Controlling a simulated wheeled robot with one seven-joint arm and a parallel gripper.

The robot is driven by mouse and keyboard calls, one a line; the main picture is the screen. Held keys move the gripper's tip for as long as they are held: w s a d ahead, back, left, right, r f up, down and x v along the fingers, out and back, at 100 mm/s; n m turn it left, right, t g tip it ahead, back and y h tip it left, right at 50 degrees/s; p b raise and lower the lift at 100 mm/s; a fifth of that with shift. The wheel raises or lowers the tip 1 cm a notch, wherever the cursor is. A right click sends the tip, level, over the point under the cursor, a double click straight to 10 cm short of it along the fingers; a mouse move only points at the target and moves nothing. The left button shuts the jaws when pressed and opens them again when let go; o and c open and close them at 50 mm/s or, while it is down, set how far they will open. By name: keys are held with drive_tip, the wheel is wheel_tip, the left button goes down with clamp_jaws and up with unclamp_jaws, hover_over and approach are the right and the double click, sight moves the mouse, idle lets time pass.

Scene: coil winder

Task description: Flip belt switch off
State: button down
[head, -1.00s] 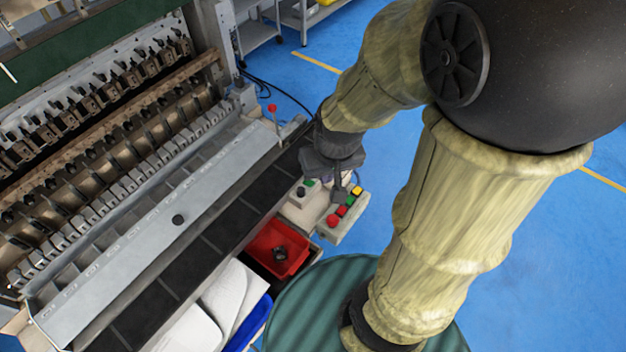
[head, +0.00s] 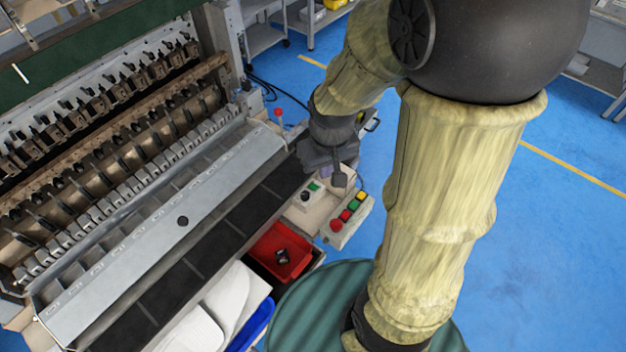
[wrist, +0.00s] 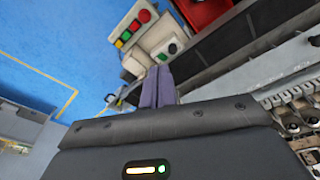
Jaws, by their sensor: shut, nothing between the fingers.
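A small pale switch box (head: 303,204) with a black knob (head: 305,196) and a green button (head: 315,187) stands beside the black belt. In the wrist view the black knob (wrist: 172,48) and the green button (wrist: 163,57) are just beyond my fingertips. My gripper (head: 340,180) is shut and empty, on the far right side of the switch box. In the wrist view its fingers (wrist: 158,72) lie together and appear apart from the knob. I cannot tell which way the knob is turned.
A pale button box (head: 345,228) with red, green and yellow buttons stands right of the switch box. A red bin (head: 262,248) is in front. The dark belt (head: 215,243) and winder (head: 100,165) lie left. Blue floor (head: 440,200) is open to the right.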

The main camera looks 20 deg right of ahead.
drive_tip(key=w+f+n+g+p, duration=0.1)
drive_tip(key=w+f+n+g, duration=0.1)
drive_tip(key=w, duration=0.4)
drive_tip(key=w+a+f+n+g+h, duration=0.1)
drive_tip(key=w+f+n, duration=0.2)
drive_tip(key=w, duration=0.3)
drive_tip(key=shift+w+a+f+n+g+p, duration=0.15)
drive_tip(key=shift+w+n+g+p, duration=0.2)
drive_tip(key=shift+w+n+g, duration=0.05)
drive_tip(key=p, duration=0.5)
approach(315, 188)
drive_tip(key=x, duration=0.6)
drive_tip(key=shift+f, duration=0.4)
